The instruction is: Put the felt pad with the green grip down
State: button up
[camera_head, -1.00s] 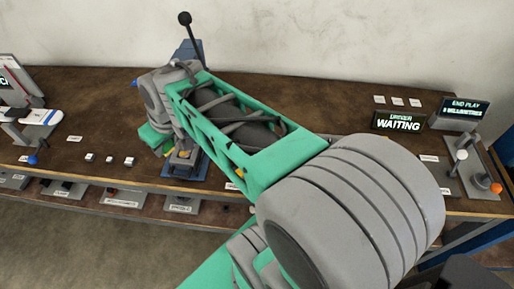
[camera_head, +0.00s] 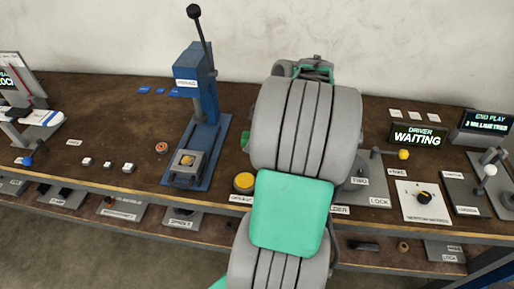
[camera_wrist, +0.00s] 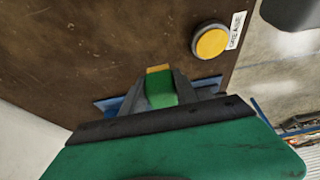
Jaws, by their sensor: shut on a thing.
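In the wrist view my gripper (camera_wrist: 160,92) is shut on a green block, the green grip (camera_wrist: 161,93). A yellowish end (camera_wrist: 158,69) shows at the grip's far side; I cannot tell whether this is the felt. In the head view my arm hides the gripper and the pad. A blue surface (camera_wrist: 107,104) shows behind the fingers; I cannot tell whether they touch it. A round yellow disc (camera_wrist: 211,42) in a grey ring lies beyond the fingers, near the bench edge. It also shows in the head view (camera_head: 244,182), left of my arm.
A blue lever press (camera_head: 200,100) stands left of my arm on the brown bench (camera_head: 100,110). Small white blocks (camera_head: 107,165) lie further left. A lower shelf holds several labelled parts.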

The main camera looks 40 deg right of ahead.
jog(key=f, duration=0.1)
jog(key=d+f, duration=0.1)
jog(key=f, duration=0.1)
jog(key=d+f, duration=0.1)
jog(key=f, duration=0.1)
jog(key=shift+w, duration=0.1)
jog(key=shift+d+f, duration=0.1)
jog(key=shift+f, duration=0.2)
jog(key=shift+f, duration=0.1)
jog(key=o, duration=1.2)
